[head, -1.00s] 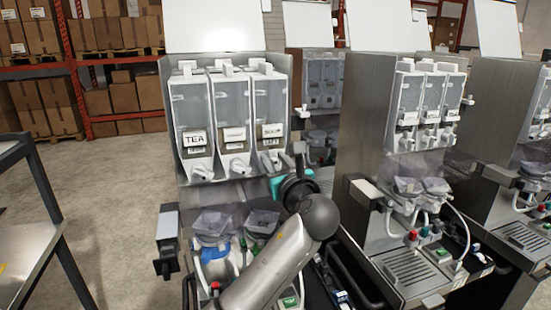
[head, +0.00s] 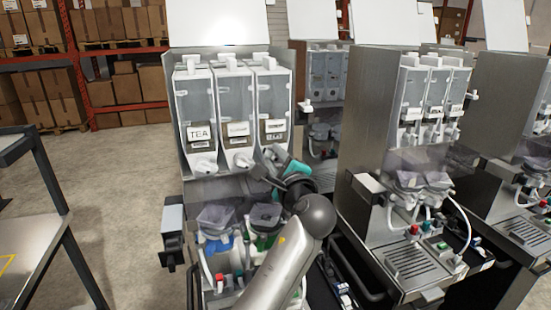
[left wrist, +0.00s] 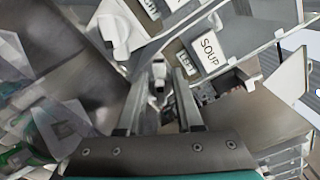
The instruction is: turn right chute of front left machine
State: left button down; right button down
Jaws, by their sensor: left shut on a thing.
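The front left machine (head: 185,186) has three clear canisters side by side, each with a white chute low on its front. The right canister (head: 271,100) has a label that reads SOUP (left wrist: 209,50) in the left wrist view. My left gripper (head: 268,164) is at the lower front of this canister, its fingers pointing left in the head view. In the left wrist view the fingers (left wrist: 160,95) are on either side of the white right chute (left wrist: 158,76), shut on it. In the head view the gripper partly hides this chute. My right gripper is not in view.
The middle chute (head: 240,161) is close to the left of my gripper. Clear mixing bowls (head: 217,218) sit below. A second machine (head: 370,140) stands to the right. A metal cart (head: 35,250) is at the far left, with open floor between.

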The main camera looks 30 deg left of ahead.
pick_arm(q)
jog(key=n+b, duration=0.1)
jog(key=n, duration=0.2)
jog(key=n+b, duration=0.1)
jog(key=n, duration=0.1)
jog(key=shift+s+f+n, duration=0.1)
jog(key=shift+f+n, duration=0.3)
jog(key=n+b, duration=0.2)
jog(key=n, duration=0.1)
jog(key=shift+f, duration=0.15)
jog(key=shift+n+b, duration=0.8)
jog(key=shift+n, duration=0.9)
jog(key=c, duration=0.9)
grip_release()
